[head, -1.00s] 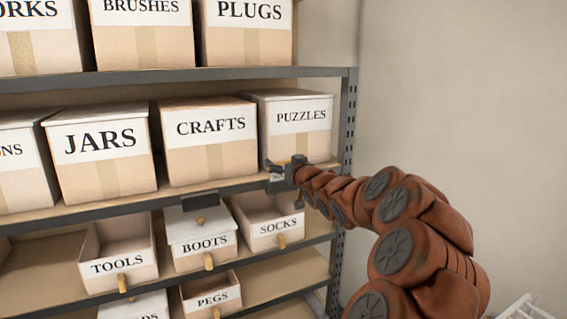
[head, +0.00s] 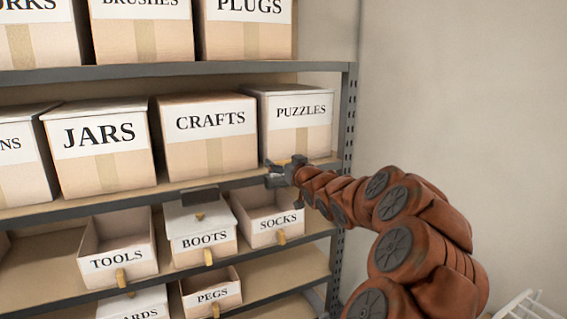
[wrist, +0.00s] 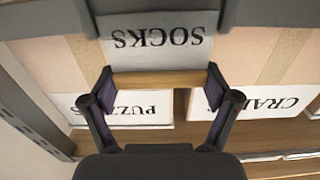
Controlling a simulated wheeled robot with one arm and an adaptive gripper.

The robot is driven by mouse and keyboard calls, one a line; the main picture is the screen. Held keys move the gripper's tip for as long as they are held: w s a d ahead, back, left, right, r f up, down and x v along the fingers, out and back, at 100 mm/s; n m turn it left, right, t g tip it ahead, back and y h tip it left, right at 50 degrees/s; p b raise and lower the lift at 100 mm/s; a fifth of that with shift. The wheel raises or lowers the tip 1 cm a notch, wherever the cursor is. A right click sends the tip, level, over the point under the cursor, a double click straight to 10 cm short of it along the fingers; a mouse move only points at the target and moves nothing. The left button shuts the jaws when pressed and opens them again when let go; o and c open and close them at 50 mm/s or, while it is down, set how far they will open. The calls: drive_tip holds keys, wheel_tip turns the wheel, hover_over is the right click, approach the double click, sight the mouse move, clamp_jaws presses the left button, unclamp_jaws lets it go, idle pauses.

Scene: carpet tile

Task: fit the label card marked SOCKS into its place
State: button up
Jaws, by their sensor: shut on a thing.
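The SOCKS label card (wrist: 158,40) is white with black letters and appears upside down in the wrist view. A wooden strip (wrist: 155,81) lies along its edge. My gripper (wrist: 160,84) is shut on the card by this strip, one finger at each end. In the head view my gripper (head: 275,174) is at the front edge of the shelf, below the PUZZLES box (head: 300,128). A dark grey holder (wrist: 232,14) on the shelf edge flanks the card.
The CRAFTS box (head: 208,150) and JARS box (head: 105,170) stand on the same shelf. Below are an open drawer bin marked SOCKS (head: 278,224), a BOOTS bin (head: 205,240) and a TOOLS bin (head: 118,258). An empty dark holder (head: 200,196) hangs left of my gripper. A shelf post (head: 347,130) stands at right.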

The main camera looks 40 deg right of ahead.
drive_tip(key=shift+f+b, duration=0.5)
drive_tip(key=shift+f, duration=0.4)
idle(0.9)
drive_tip(key=o, duration=0.6)
drive_tip(key=shift+s, duration=0.1)
drive_tip(key=v, duration=1.2)
drive_tip(key=shift+a, duration=0.1)
